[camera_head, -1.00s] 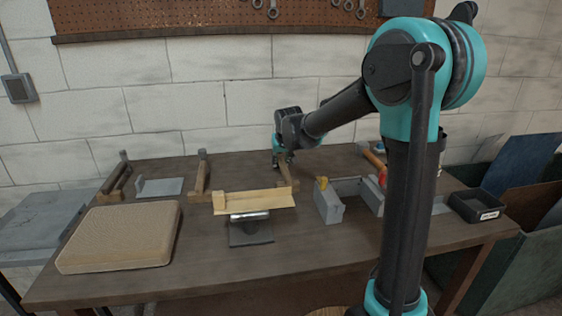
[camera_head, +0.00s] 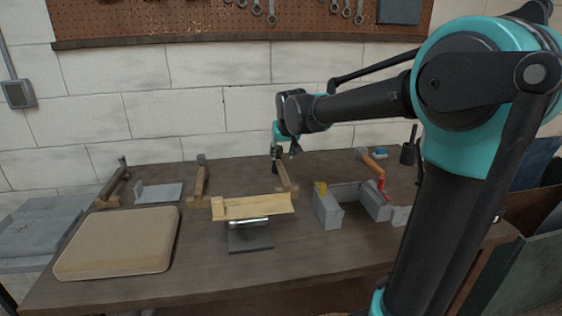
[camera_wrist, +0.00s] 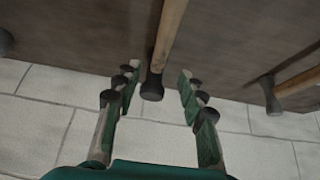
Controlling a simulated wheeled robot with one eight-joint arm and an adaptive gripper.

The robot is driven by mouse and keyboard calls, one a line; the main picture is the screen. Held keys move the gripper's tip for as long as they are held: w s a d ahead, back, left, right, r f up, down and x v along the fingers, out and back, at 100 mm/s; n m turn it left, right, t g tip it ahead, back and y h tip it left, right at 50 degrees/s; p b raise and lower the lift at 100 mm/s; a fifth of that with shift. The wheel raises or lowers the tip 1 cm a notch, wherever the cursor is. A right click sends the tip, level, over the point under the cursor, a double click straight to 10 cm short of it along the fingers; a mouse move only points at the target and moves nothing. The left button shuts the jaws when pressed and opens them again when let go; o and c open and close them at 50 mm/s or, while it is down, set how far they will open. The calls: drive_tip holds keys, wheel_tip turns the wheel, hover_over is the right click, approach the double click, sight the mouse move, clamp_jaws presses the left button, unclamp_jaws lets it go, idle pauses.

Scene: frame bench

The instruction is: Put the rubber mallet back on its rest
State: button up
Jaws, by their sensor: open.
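My gripper (camera_head: 284,156) is open and empty above the back of the bench. In the wrist view the spread fingers (camera_wrist: 155,100) stand either side of a dark, rounded tool head (camera_wrist: 152,86) with a wooden handle (camera_wrist: 172,32); I see no contact. This tool looks like the mallet, but similar tools lie nearby and I cannot be sure. In the head view its handle (camera_head: 284,174) shows below my gripper and leans on a wooden rest (camera_head: 288,188). Two similar wooden-handled tools lie further left, one in the middle (camera_head: 200,180) and one at the far left (camera_head: 115,183).
A tan pad (camera_head: 118,243) covers the left front. A wooden trough (camera_head: 255,207) on a grey stand is in the middle. Grey blocks (camera_head: 328,208) and an orange-handled tool (camera_head: 373,162) are to the right. The brick wall (camera_head: 190,100) rises close behind. The front middle is clear.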

drive_tip(key=shift+v, duration=1.5)
